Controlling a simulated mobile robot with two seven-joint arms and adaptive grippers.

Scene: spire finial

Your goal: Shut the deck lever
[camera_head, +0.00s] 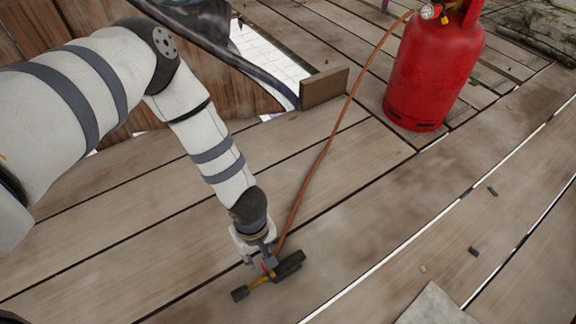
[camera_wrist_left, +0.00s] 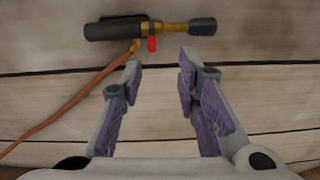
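A gas torch with a black handle (camera_head: 289,265), a brass tube and a black nozzle end (camera_head: 240,294) lies on the plank deck. It crosses the top of the left wrist view, handle (camera_wrist_left: 115,28) at left and nozzle end (camera_wrist_left: 202,27) at right. A small red lever (camera_wrist_left: 152,43) sticks out from its brass valve, pointing toward my gripper. My left gripper (camera_head: 259,262) is over the torch, pointing down. In the wrist view its purple-padded fingers (camera_wrist_left: 158,78) are apart and empty, with the lever ahead of the gap. My right gripper is not in view.
An orange hose (camera_head: 325,150) runs from the torch to a red gas cylinder (camera_head: 433,70) at the upper right. A short wooden block (camera_head: 324,87) stands beside a gap in the deck. Small dark chips lie at right; a grey slab (camera_head: 434,306) is at the bottom.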

